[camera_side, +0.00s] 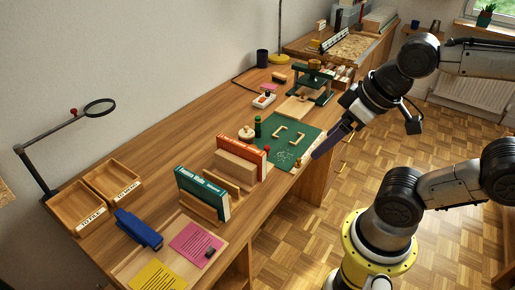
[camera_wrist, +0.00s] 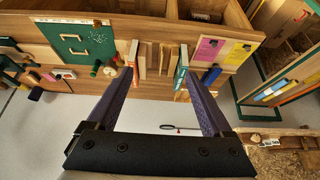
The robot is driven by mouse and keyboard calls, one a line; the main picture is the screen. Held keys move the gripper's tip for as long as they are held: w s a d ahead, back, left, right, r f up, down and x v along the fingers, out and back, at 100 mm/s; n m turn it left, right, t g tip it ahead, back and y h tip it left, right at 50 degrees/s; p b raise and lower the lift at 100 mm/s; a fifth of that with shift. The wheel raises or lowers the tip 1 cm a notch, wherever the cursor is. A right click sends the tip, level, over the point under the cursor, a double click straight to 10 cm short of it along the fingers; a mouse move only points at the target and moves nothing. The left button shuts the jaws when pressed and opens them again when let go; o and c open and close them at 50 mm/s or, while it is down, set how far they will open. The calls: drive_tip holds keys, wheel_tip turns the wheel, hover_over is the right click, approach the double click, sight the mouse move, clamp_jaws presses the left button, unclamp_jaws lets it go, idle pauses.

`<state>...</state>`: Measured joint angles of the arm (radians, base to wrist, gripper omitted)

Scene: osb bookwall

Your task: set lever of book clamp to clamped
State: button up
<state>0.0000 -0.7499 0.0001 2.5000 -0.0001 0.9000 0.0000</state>
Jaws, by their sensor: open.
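The book clamp appears to be the row of wooden blocks (camera_side: 236,167) between an orange-red book (camera_side: 240,146) and a teal book (camera_side: 203,190) on the desk; I am not sure of its exact extent. A small red knob (camera_side: 266,149) shows at the right end of the orange-red book, perhaps the lever's end; the lever's position cannot be told. In the wrist view the wooden blocks (camera_wrist: 153,58) lie between the two books. My gripper (camera_side: 320,152) is open and empty, apart from the books, off the desk's front edge. Its purple fingers (camera_wrist: 158,77) frame the row in the wrist view.
A blue stapler (camera_side: 138,228), a pink sheet (camera_side: 192,240) and two wooden trays (camera_side: 75,208) are at the near end. A magnifier arm (camera_side: 62,128) stands by the wall. The floor side is open.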

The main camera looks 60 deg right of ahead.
drive_tip(key=shift+c, duration=0.3)
drive_tip(key=shift+c, duration=1.3)
drive_tip(key=shift+r+m, duration=0.15)
drive_tip(key=shift+m, duration=0.15)
drive_tip(key=shift+c, duration=1.2)
drive_tip(key=shift+m, duration=0.7)
drive_tip(key=w+r, duration=0.3)
drive_tip(key=shift+d, duration=0.15)
drive_tip(key=shift+c, duration=0.9)
drive_tip(key=m+g, duration=0.6)
drive_tip(key=m, duration=0.1)
hover_over(267, 146)
wheel_tip(267, 146, down, 12)
wheel_tip(267, 146, down, 13)
drive_tip(key=shift+f, duration=0.2)
